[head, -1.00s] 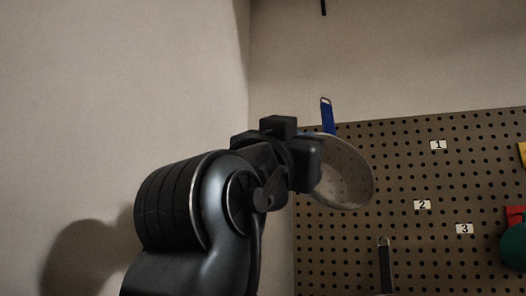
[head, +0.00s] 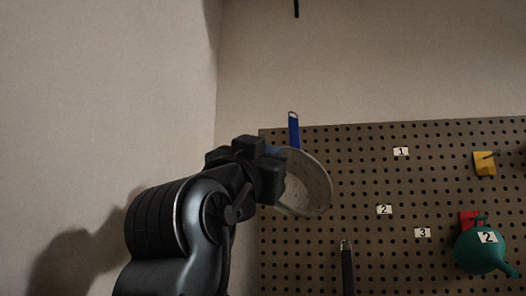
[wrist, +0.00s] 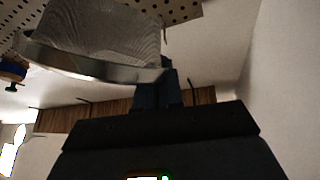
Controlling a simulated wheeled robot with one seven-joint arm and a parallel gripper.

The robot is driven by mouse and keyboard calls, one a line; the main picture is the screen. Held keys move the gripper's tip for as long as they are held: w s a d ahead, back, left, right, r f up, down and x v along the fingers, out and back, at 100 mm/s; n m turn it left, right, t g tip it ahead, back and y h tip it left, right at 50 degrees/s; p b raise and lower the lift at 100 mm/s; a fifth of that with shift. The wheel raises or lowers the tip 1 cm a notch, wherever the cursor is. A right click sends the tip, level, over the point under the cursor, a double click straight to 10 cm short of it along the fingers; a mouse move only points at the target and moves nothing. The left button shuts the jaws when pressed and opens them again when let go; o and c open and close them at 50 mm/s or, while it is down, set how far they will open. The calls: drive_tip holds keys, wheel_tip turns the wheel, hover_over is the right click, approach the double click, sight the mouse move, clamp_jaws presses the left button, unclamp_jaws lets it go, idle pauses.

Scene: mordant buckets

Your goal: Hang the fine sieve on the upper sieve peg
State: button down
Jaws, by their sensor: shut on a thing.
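The sieve appears in front of the left part of the pegboard (head: 350,170). In the wrist view the sieve's bowl and rim (wrist: 95,62) fill the upper left, beside my dark gripper fingers (wrist: 157,88). I cannot make out which peg is the upper sieve peg.
The board carries number labels 1 (head: 401,151), 2 (head: 384,210) and 3 (head: 423,232). A dark-handled tool (head: 347,268) is below the sieve.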

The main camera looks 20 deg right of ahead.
drive_tip(key=shift+w+d+p, duration=0.55)
drive_tip(key=shift+w+d, duration=0.2)
drive_tip(key=shift+w, duration=0.25)
drive_tip(key=shift+w+d+p, duration=0.5)
drive_tip(key=shift+w+d, duration=0.2)
drive_tip(key=shift+w, duration=0.3)
drive_tip(key=shift+w+d+f+b, duration=0.15)
drive_tip(key=shift+f+b, duration=0.05)
drive_tip(key=shift+b, duration=0.15)
drive_tip(key=shift+w+d+b, duration=0.3)
drive_tip(key=shift+b, duration=0.05)
drive_tip(key=shift+d+r, duration=0.1)
drive_tip(key=shift+d, duration=0.05)
drive_tip(key=c, duration=1.4)
unclamp_jaws()
drive_tip(key=shift+d+b, duration=0.1)
drive_tip(key=shift+b, duration=0.2)
drive_tip(key=shift+c, duration=0.2)
drive_tip(key=shift+o, duration=1.2)
drive_tip(key=shift+w+a+f, duration=0.1)
drive_tip(key=shift+a+f, duration=0.1)
drive_tip(key=shift+f, duration=0.1)
